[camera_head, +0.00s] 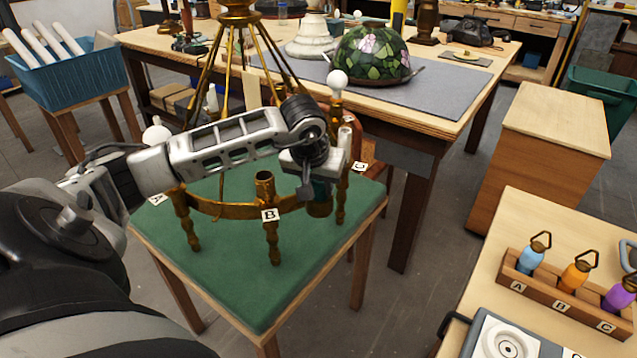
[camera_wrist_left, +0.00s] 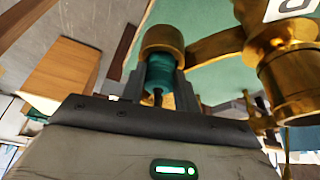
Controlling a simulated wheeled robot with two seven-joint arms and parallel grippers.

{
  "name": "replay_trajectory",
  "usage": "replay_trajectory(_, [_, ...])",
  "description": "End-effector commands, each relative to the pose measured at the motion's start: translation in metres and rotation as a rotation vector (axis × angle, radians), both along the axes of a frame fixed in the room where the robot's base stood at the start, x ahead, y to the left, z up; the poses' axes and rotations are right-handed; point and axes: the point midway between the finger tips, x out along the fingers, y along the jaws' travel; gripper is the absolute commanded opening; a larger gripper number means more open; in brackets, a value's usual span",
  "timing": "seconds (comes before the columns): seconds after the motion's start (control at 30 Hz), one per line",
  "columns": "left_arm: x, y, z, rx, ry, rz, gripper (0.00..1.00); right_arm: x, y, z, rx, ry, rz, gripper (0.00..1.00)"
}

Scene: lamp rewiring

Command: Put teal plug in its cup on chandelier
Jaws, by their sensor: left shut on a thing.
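The teal plug (camera_wrist_left: 160,73) is between the fingers of my left gripper (camera_wrist_left: 160,88) in the left wrist view. Its far end meets a brass cup (camera_wrist_left: 163,40); I cannot tell how deep it sits. In the head view my left gripper (camera_head: 314,186) points down over the chandelier's brass ring (camera_head: 225,209), between labels B and C. A dark teal part (camera_head: 320,207) shows just below it. The chandelier stands on a green-topped table (camera_head: 235,285). An empty-looking brass cup (camera_head: 264,182) stands above label B (camera_head: 270,214). My right gripper is not in view.
A wooden rack (camera_head: 565,297) at the right holds blue, orange and purple plugs. A long workbench (camera_head: 450,110) behind carries a stained-glass shade (camera_head: 372,55). A blue bin (camera_head: 75,75) of white tubes stands at the left. The green table's front is clear.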

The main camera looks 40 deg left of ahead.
Motion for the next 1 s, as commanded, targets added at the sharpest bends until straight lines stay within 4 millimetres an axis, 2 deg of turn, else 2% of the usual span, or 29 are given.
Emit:
replay_trajectory(0.97, [-0.0014,-0.0007,-0.0024,-0.001,0.000,0.000,0.09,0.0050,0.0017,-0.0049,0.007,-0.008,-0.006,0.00])
replay_trajectory(1.0, [-0.0014,-0.0007,-0.0024,-0.001,0.000,0.000,0.42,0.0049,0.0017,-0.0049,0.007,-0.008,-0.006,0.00])
